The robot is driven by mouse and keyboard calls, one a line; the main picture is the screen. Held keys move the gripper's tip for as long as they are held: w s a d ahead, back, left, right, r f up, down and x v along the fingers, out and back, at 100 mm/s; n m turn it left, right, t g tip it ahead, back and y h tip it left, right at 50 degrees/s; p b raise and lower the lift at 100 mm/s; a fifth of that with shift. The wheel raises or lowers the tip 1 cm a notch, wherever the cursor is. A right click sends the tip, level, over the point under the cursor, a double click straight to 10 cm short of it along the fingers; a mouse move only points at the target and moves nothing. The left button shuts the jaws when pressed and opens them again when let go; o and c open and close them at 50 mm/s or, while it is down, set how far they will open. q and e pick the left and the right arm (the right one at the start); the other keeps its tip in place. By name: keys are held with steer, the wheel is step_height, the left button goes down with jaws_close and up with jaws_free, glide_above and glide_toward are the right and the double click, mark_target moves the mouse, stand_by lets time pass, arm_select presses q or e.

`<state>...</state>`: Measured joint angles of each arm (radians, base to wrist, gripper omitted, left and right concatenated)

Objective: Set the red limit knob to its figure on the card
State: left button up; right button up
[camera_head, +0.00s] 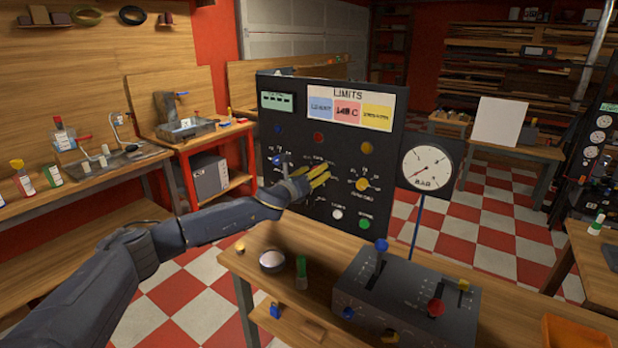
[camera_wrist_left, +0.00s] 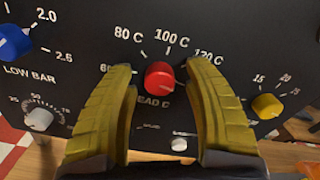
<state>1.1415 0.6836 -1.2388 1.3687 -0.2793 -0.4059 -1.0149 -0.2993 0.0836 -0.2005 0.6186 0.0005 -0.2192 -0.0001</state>
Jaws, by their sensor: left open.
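The red limit knob (camera_wrist_left: 160,78) is on the black panel (camera_head: 290,225), above a label partly reading "EAD C". Marks 60, 80 C, 100 C and 120 C arc around it; a pale pointer mark on it is too small to read surely. My left gripper (camera_wrist_left: 160,68) is open, with one yellow finger on each side of the knob and visible gaps between. In the head view my left gripper (camera_head: 319,178) hides the knob. The LIMITS card (camera_head: 347,92) has blue, red and yellow patches; the red patch's figure, ending in C, is not clearly legible.
A blue knob (camera_wrist_left: 14,42) is left of the red one, a yellow knob (camera_wrist_left: 267,105) right, a white knob (camera_wrist_left: 38,118) lower left. A round BAR gauge (camera_head: 427,167) stands beside the panel. A grey lever box (camera_head: 400,300) sits on the bench in front.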

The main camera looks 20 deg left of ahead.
arm_select(q)
steer(key=v, duration=1.2)
stand_by(0.3)
